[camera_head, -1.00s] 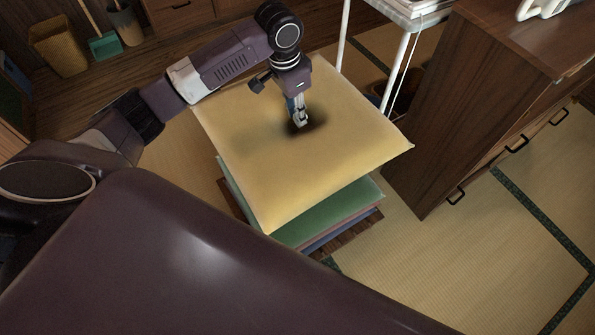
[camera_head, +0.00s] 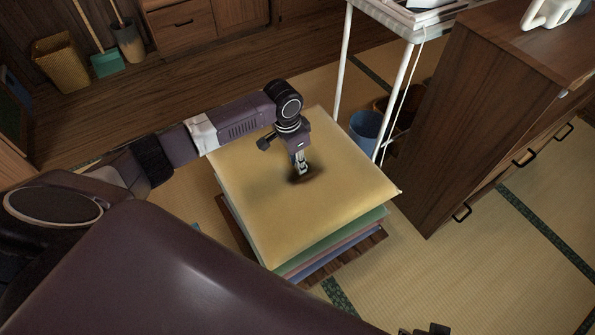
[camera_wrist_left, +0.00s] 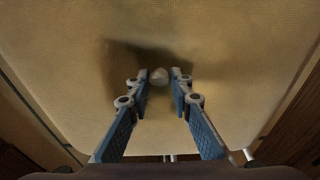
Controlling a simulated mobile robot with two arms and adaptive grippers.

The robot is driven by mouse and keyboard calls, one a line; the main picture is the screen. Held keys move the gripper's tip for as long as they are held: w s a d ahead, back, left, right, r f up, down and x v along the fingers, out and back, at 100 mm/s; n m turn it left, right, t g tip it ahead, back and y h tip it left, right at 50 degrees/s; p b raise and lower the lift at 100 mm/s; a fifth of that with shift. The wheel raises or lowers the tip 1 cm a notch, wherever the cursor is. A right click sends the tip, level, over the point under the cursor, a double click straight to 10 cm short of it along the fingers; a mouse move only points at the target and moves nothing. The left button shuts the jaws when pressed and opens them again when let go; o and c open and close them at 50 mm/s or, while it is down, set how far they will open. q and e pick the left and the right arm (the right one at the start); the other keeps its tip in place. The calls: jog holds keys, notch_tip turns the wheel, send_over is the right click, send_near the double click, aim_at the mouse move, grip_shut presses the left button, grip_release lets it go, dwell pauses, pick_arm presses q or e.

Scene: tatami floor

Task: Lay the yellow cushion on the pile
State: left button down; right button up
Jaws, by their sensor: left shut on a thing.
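The yellow cushion (camera_head: 265,220) lies flat over a pile of cushions, with a green cushion (camera_head: 372,219) directly beneath. Under that show a pinkish layer and a blue one. The yellow cushion is on or only just above the green one; I cannot tell which. It roughly lines up with the pile. My left gripper (camera_head: 302,172) points down at the middle of the yellow cushion, shut on it. In the left wrist view, the fingers (camera_wrist_left: 160,88) flank a small pale knob on the cushion's face (camera_wrist_left: 70,50).
The pile stands on a dark wooden base (camera_head: 365,247) on the tatami. A wooden cabinet (camera_head: 455,125) stands close on the right. Behind are a white-legged rack (camera_head: 400,85) and a blue bin (camera_head: 365,128). Tatami to the lower right is clear.

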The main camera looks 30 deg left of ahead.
aim_at(292, 173)
pick_arm(q)
jog(key=shift+f+b, duration=0.45)
jog(key=shift+f, duration=1.4)
pick_arm(e)
jog(key=shift+r, duration=1.95)
pick_arm(q)
jog(key=shift+f, duration=0.2)
jog(key=c, duration=1.7)
grip_release()
jog(key=shift+c, duration=0.2)
jog(key=shift+r, duration=0.4)
notch_tip(292, 173, up, 11)
jog(key=s+p, duration=0.1)
jog(key=p, duration=0.2)
jog(key=shift+s+a+r, duration=0.2)
jog(key=shift+s+a, duration=0.05)
jog(key=shift+a, duration=0.2)
pick_arm(e)
notch_tip(292, 173, down, 11)
jog(key=s, duration=0.2)
jog(key=shift+f+g, duration=0.15)
jog(key=shift+g, duration=0.15)
jog(key=shift+d, duration=0.1)
